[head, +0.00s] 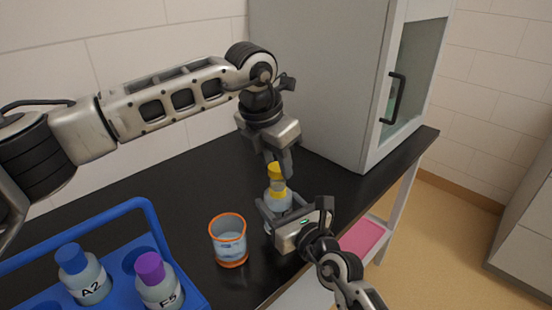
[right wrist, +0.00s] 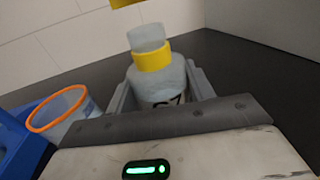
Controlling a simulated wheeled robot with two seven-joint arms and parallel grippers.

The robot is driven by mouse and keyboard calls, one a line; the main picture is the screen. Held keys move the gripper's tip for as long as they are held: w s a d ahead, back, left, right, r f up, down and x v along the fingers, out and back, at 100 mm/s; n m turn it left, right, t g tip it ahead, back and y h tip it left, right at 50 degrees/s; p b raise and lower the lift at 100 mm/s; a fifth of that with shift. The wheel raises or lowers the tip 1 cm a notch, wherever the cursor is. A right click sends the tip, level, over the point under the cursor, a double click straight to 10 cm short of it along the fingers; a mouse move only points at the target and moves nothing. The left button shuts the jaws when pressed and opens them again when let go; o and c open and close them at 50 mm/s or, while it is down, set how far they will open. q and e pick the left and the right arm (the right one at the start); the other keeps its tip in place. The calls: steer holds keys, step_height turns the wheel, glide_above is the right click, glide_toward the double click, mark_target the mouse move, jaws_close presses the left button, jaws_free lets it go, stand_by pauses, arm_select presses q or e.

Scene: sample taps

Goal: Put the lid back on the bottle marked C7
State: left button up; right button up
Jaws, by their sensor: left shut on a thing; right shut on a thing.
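The bottle (head: 279,201) is clear with a yellow neck ring, and stands at the counter's right part. In the right wrist view the bottle (right wrist: 160,80) shows a partly hidden label that reads like C7. My right gripper (head: 281,212) is shut on its body from the front. The yellow lid (head: 275,169) is in my left gripper (head: 277,160), which is shut on it and points down from above. The lid (right wrist: 126,2) also shows at the top edge of the right wrist view, apart from and above the open neck, slightly to its left.
A glass beaker (head: 230,243) with orange rims stands left of the bottle. A blue rack (head: 140,205) holds a blue-lidded A2 bottle (head: 82,273) and a purple-lidded bottle (head: 157,280). A grey cabinet (head: 315,80) stands behind. The black counter (head: 140,195) is clear at the back left.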

mark_target(277, 164)
arm_select(q)
steer(key=shift+f, duration=0.9)
steer(key=shift+f, duration=0.55)
steer(key=m, duration=0.3)
steer(key=m+g, duration=0.1)
steer(key=m, duration=0.2)
steer(key=shift+w+g+h, duration=0.15)
steer(key=shift+g+h, duration=0.15)
steer(key=shift+h, duration=0.1)
steer(key=m+g, duration=0.1)
steer(key=m, duration=0.3)
steer(key=shift+w, duration=0.1)
steer(key=m+g, duration=0.1)
steer(key=m, duration=0.3)
steer(key=shift+w, duration=0.1)
steer(key=m, duration=0.2)
steer(key=m+y, duration=0.1)
steer(key=m, duration=0.1)
steer(key=m+g, duration=0.1)
steer(key=m, duration=0.2)
steer(key=shift+w+d+y, duration=0.1)
steer(key=shift+d+y, duration=0.15)
steer(key=shift+y, duration=0.05)
steer(key=shift+a+m, duration=0.1)
steer(key=shift+m, duration=0.8)
